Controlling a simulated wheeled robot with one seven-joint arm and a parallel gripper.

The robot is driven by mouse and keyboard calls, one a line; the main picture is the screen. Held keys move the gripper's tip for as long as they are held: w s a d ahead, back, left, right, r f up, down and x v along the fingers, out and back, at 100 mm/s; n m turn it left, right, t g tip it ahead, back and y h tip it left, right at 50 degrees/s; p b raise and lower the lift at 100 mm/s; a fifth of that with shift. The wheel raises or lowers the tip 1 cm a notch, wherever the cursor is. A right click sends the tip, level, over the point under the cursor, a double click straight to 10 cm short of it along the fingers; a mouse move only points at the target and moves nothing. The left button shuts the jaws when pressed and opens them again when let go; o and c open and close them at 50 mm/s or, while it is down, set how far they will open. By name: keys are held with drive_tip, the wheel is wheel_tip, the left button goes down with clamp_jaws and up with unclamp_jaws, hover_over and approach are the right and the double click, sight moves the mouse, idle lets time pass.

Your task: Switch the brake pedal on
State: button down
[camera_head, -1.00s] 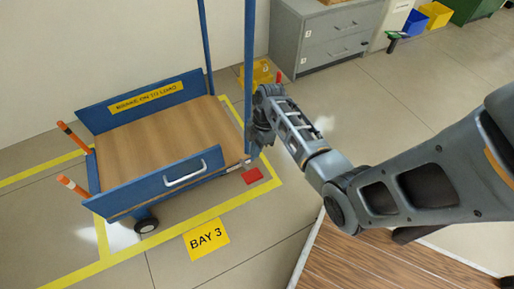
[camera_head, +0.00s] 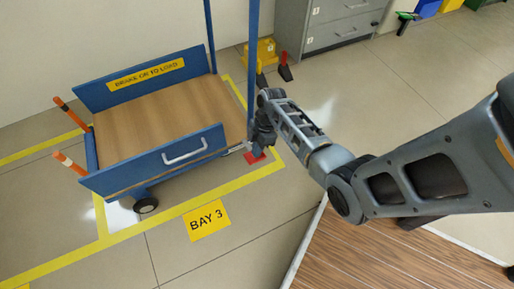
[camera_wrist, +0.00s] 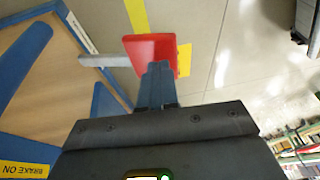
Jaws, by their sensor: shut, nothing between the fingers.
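The red brake pedal (camera_head: 256,158) sits low at the near right corner of the blue cart (camera_head: 150,118), on a grey metal lever. In the wrist view the pedal (camera_wrist: 148,46) fills the upper middle, with its lever running left to the cart. My gripper (camera_head: 258,147) points down right at the pedal and hides part of it in the head view. Its two fingertips (camera_wrist: 157,66) are together, empty, and overlap the pedal's near edge in the wrist view. I cannot tell whether they touch it or whether the pedal is pressed.
A blue upright post (camera_head: 250,60) of the cart stands close beside my gripper. Yellow tape and a "BAY 3" floor sign (camera_head: 207,220) lie in front. A yellow item (camera_head: 262,54) and grey drawers (camera_head: 340,25) stand behind.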

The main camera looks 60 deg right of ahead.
sight(261, 160)
drive_tip(key=shift+s, duration=0.1)
drive_tip(key=shift+s+a+f+t+h, duration=0.25)
drive_tip(key=shift+f+t+h, duration=0.05)
drive_tip(key=shift+f+t, duration=0.25)
drive_tip(key=f, duration=0.1)
drive_tip(key=f+t+h+b, duration=0.1)
drive_tip(key=s+a+f+t, duration=0.1)
drive_tip(key=shift+s+f+n+h, duration=0.1)
drive_tip(key=shift+f+n+h, duration=0.1)
drive_tip(key=shift+n+h, duration=0.15)
wheel_tip(261, 160, down, 3)
drive_tip(key=t+h+b, duration=0.1)
drive_tip(key=b, duration=0.2)
drive_tip(key=shift+s+t+b, duration=0.15)
drive_tip(key=shift+t+b, duration=0.2)
drive_tip(key=shift+b, duration=0.05)
drive_tip(key=shift+s+f, duration=0.1)
drive_tip(key=shift+f, duration=0.1)
drive_tip(key=shift+a, duration=0.1)
